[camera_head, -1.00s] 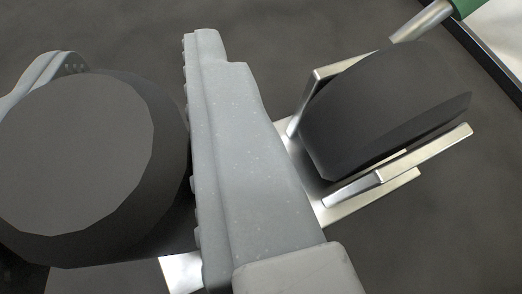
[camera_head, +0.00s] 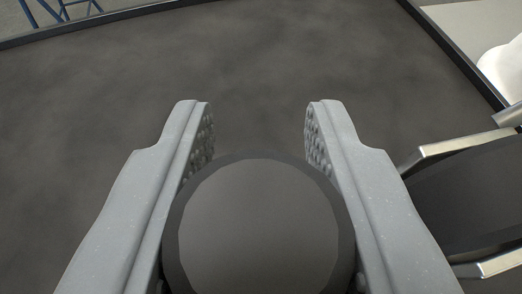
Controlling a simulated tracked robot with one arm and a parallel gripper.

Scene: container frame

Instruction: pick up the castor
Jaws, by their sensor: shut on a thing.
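My gripper (camera_head: 257,110) points away from me, its two grey fingers on either side of a dark round thing (camera_head: 258,225). It is shut on this thing, which shows a flat, dull face towards me; its lower part is cut off by the bottom edge. I cannot tell whether it is part of a castor. A castor (camera_head: 468,195) with a dark wheel between bright metal fork arms is at the right edge, outside the right finger. It is partly out of view and partly behind that finger.
The dark surface (camera_head: 250,60) ahead of the fingers is clear. A raised black rim (camera_head: 150,14) runs along its far side and another stretch (camera_head: 455,50) along the right. A white object (camera_head: 502,68) and a metal rod (camera_head: 508,115) are at the right edge.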

